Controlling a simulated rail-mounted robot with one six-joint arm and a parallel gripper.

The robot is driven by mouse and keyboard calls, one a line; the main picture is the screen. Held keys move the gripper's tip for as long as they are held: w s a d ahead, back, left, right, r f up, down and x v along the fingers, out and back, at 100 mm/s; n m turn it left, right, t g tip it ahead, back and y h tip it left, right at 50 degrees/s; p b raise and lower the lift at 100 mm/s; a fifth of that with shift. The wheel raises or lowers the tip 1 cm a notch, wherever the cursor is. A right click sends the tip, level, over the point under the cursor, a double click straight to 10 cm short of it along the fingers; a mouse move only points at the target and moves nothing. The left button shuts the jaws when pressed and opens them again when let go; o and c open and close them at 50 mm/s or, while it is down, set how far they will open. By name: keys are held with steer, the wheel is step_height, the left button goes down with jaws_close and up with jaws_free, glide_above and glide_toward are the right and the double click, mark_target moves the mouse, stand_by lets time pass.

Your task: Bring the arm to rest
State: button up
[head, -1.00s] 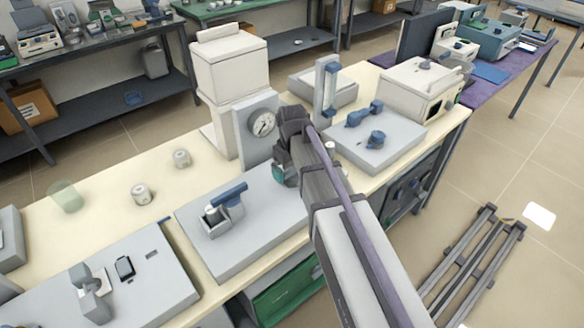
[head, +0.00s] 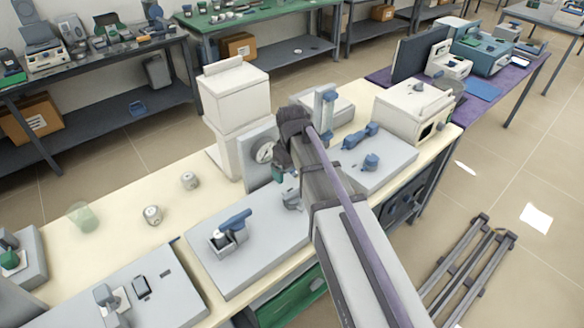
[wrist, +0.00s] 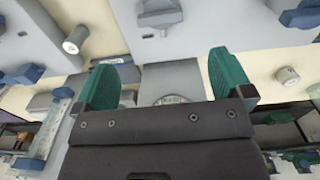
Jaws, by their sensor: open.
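My arm reaches from the lower right over the bench. In the head view my gripper (head: 280,170) is above the bench, in front of the panel with a round gauge (head: 264,152), and partly covers it. In the wrist view its two green fingers (wrist: 167,62) stand wide apart with nothing held between them. Grey surfaces and part of a round dial show beyond them. I cannot tell the gap between the fingers and the panel.
A tall white furnace (head: 235,95) stands behind the gauge panel. A grey platform with a blue-handled holder (head: 230,235) lies to the left, and another platform with blue parts (head: 370,162) to the right. Small white jars (head: 152,215) stand on the cream bench.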

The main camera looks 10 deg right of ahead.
stand_by(0.3)
steer(key=s+m, duration=0.5)
steer(key=s, duration=1)
steer(key=shift+s+d, duration=0.15)
steer(key=shift+s, duration=0.1)
steer(key=shift+c, duration=0.4)
